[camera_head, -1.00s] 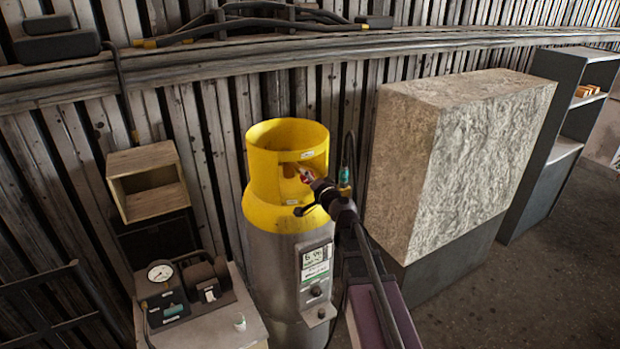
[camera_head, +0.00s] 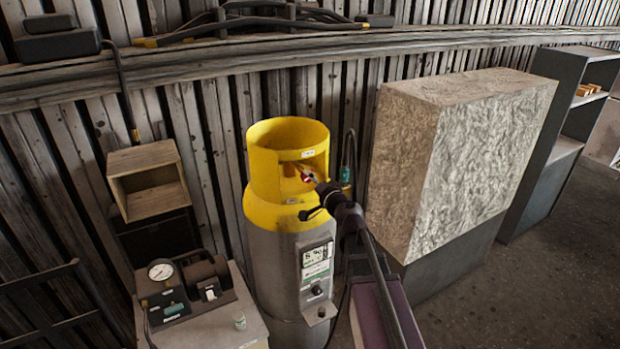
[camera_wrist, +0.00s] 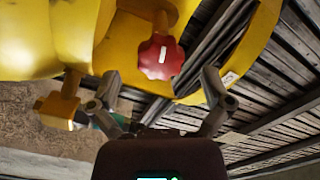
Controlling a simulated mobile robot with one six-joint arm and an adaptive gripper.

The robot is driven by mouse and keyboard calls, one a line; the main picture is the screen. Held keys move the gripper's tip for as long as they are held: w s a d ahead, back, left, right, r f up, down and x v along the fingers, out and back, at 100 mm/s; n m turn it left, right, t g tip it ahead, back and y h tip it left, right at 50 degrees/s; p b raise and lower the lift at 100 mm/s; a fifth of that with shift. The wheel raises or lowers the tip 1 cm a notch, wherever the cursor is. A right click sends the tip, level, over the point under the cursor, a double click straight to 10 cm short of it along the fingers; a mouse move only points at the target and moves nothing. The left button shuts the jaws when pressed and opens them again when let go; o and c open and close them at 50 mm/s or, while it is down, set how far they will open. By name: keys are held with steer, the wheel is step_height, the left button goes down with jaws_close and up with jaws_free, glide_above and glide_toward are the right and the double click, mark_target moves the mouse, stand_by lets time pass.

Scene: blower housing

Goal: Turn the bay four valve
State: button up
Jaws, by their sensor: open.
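The valve is a red lobed knob (camera_wrist: 160,57) on a yellow stem, in the upper middle of the wrist view. It sits inside the yellow collar (camera_head: 288,135) of a tall grey cylinder (camera_head: 272,268). In the head view only a small red patch of the knob (camera_head: 306,179) shows at the collar opening. My gripper (camera_wrist: 160,84) is open, one finger on each side and below the knob in the wrist picture, with nothing between the fingers. In the head view my gripper (camera_head: 314,180) points into the opening from the right. I cannot tell any contact.
A yellow fitting (camera_wrist: 60,105) is close to the left finger. A large rough block (camera_head: 475,150) stands right of the cylinder. A bench with a gauge (camera_head: 160,272) is at left, below a wooden box (camera_head: 148,180). The floor at right is clear.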

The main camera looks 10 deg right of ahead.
steer(key=v, duration=0.9)
steer(key=shift+s, duration=0.2)
steer(key=s+a+f+n+g+y+b, duration=0.1)
steer(key=s+a+f+n+g+b, duration=0.25)
steer(key=f, duration=0.35)
steer(key=s+a+f+n+g+y+b, duration=0.1)
steer(key=s+a+f+n+g+b, duration=0.1)
steer(key=a+f+n+g, duration=0.45)
steer(key=s+d+f+g+h+b, duration=0.2)
steer(key=s+d+f+g+h, duration=0.1)
steer(key=s+f, duration=0.2)
steer(key=s+d+f+m+g+h+b, duration=0.1)
steer(key=s+d+f+g+h+b, duration=0.2)
steer(key=s+f, duration=0.3)
step_height(320, 180, down, 5)
steer(key=shift+s+d+r+g+h, duration=0.25)
steer(key=shift+d+g+h, duration=0.15)
steer(key=shift+g+h, duration=0.3)
